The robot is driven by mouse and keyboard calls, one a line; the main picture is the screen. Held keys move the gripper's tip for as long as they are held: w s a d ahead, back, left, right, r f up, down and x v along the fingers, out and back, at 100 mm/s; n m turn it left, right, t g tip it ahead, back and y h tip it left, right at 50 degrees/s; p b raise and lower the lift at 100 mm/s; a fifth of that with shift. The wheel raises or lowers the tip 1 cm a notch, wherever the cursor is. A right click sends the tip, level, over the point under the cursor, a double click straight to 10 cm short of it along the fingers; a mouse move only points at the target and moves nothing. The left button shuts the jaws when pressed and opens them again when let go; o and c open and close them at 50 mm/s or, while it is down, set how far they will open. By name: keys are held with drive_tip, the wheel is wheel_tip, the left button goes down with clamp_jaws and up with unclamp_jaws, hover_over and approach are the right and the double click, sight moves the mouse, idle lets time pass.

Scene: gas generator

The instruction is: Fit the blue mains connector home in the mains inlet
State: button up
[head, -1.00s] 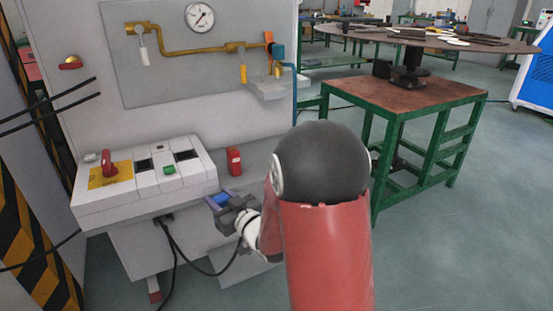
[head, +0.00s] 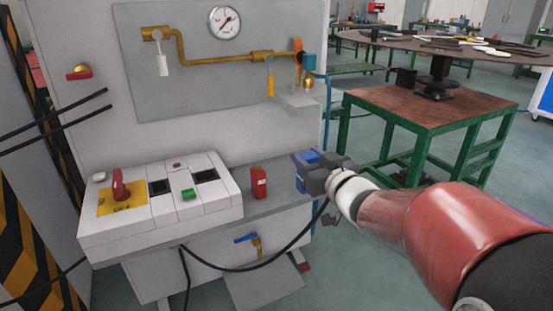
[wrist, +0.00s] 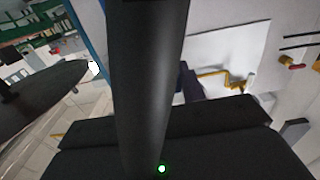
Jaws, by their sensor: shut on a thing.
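The blue mains connector (head: 307,157) is held in my gripper (head: 319,177), to the right of the white control console and above the shelf's right end. The grey fingers are shut on it and hide part of its body. A black cable (head: 285,252) hangs in a loop from the connector side to beneath the console. In the wrist view a thick dark cylinder (wrist: 146,80) blocks the middle, and the dark gripper body fills the bottom; the connector cannot be made out clearly there. I cannot identify the mains inlet for certain.
The console (head: 160,222) has a red rotary switch (head: 120,185) and a green button (head: 188,194). A small red block (head: 258,182) stands on the shelf. A blue-handled valve (head: 247,238) sits below. Brass piping (head: 215,57) is above. A green-framed table (head: 430,100) stands behind right.

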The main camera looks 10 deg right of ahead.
drive_tip(key=x, duration=1.3)
drive_tip(key=shift+w+a+f, duration=0.1)
drive_tip(key=shift+w+f, duration=0.05)
drive_tip(key=shift+f, duration=1)
drive_tip(key=shift+w+a+f, duration=0.1)
drive_tip(key=shift+w+f, duration=0.05)
drive_tip(key=shift+f, duration=1.05)
drive_tip(key=shift+w+f, duration=0.15)
drive_tip(key=shift+f, duration=1)
drive_tip(key=shift+f, duration=0.2)
drive_tip(key=o, duration=1.1)
